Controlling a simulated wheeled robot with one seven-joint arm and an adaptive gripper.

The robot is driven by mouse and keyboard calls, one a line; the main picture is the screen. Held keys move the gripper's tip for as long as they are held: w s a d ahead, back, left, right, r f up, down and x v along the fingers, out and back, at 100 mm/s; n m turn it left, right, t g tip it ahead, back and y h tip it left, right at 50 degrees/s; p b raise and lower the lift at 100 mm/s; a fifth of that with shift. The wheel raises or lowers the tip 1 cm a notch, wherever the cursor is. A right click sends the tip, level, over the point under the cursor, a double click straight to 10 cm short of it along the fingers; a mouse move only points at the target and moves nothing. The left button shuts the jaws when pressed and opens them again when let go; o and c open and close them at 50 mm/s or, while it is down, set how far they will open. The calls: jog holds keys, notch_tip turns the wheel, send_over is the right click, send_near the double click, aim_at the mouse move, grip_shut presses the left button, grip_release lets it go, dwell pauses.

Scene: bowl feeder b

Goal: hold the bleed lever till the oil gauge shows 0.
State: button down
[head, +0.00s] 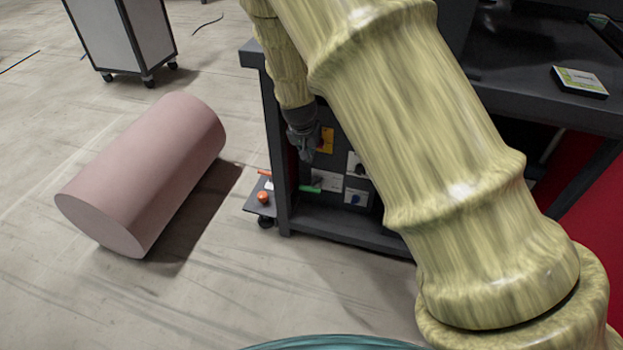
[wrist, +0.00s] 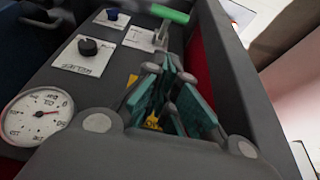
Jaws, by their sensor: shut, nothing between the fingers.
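A lever with a green handle (wrist: 170,13) stands on a metal stem beside a white label at the top of the wrist view. The green handle (head: 309,188) also shows low on the dark cabinet in the head view. A round white gauge (wrist: 38,115) is at the wrist view's left edge. In the head view my gripper (head: 306,152) hangs in front of the panel, above the green handle.
A yellow plate with a red switch (head: 326,140) is beside my gripper. A small shelf holds an orange ball (head: 263,197). A pink cylinder (head: 150,170) lies on the floor at left.

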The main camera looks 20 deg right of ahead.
jog(key=b, duration=0.4)
send_over(312, 187)
jog(key=w, duration=0.1)
jog(key=f, duration=0.9)
jog(key=shift+d+f, duration=0.1)
jog(key=shift+d, duration=0.2)
jog(key=f, duration=0.1)
jog(key=f+b, duration=0.1)
jog(key=shift+s+a+f+b, duration=0.25)
jog(key=shift+f+b, duration=0.1)
jog(key=shift+f, duration=0.05)
jog(key=shift+s+a+f, duration=0.15)
jog(key=shift+s+f, duration=0.1)
jog(key=shift+f, duration=0.25)
jog(key=shift+s, duration=0.2)
